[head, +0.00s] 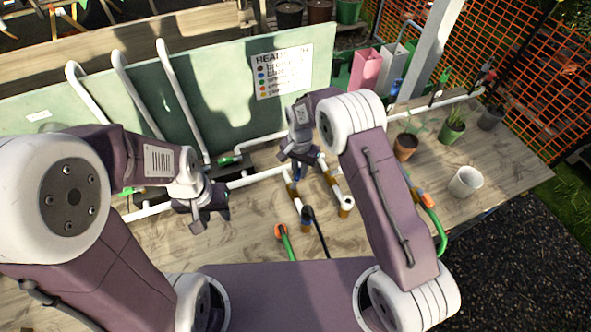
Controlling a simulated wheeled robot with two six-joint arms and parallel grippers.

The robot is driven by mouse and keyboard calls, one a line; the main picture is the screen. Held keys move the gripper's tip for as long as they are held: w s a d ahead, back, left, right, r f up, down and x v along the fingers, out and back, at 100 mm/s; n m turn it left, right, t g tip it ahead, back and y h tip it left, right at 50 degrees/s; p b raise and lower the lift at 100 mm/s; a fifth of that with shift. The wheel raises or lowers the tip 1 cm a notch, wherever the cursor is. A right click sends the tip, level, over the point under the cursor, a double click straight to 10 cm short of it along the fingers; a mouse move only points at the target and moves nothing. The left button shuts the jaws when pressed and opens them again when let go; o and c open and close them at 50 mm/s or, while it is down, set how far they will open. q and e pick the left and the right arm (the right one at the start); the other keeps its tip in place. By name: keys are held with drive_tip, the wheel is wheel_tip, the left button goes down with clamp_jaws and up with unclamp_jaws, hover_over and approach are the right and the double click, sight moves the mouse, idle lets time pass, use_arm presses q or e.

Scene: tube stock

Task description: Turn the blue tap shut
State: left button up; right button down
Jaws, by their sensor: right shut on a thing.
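My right gripper (298,158) is over the pipework at the middle of the bench, pointing down. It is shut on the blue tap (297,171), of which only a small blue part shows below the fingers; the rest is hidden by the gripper. How far the tap is turned cannot be seen. My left gripper (209,219) hangs over the bench to the left, apart from the taps. It looks open and empty.
White pipes (256,177) run along the bench. A green tap (230,160) sits behind my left gripper. A green hose (287,243) with an orange end lies in front. A sign (283,72) is on the back board. Pots and a white cup (465,181) stand at right.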

drive_tip(key=shift+s+d+r+m, duration=0.1)
drive_tip(key=shift+s+d+m, duration=0.3)
drive_tip(key=shift+m, duration=1.05)
drive_tip(key=shift+s+d+f+m, duration=0.1)
drive_tip(key=shift+s+d+m, duration=0.3)
drive_tip(key=shift+m, duration=1)
drive_tip(key=shift+s+d+r+m, duration=0.1)
drive_tip(key=shift+s+d+m, duration=0.3)
drive_tip(key=shift+m, duration=1.05)
drive_tip(key=shift+s, duration=0.1)
drive_tip(key=c, duration=1.4)
unclamp_jaws()
drive_tip(key=shift+o, duration=0.2)
drive_tip(key=shift+b, duration=0.3)
wheel_tip(320, 180, up, 9)
drive_tip(key=b, duration=0.1)
drive_tip(key=shift+b, duration=0.4)
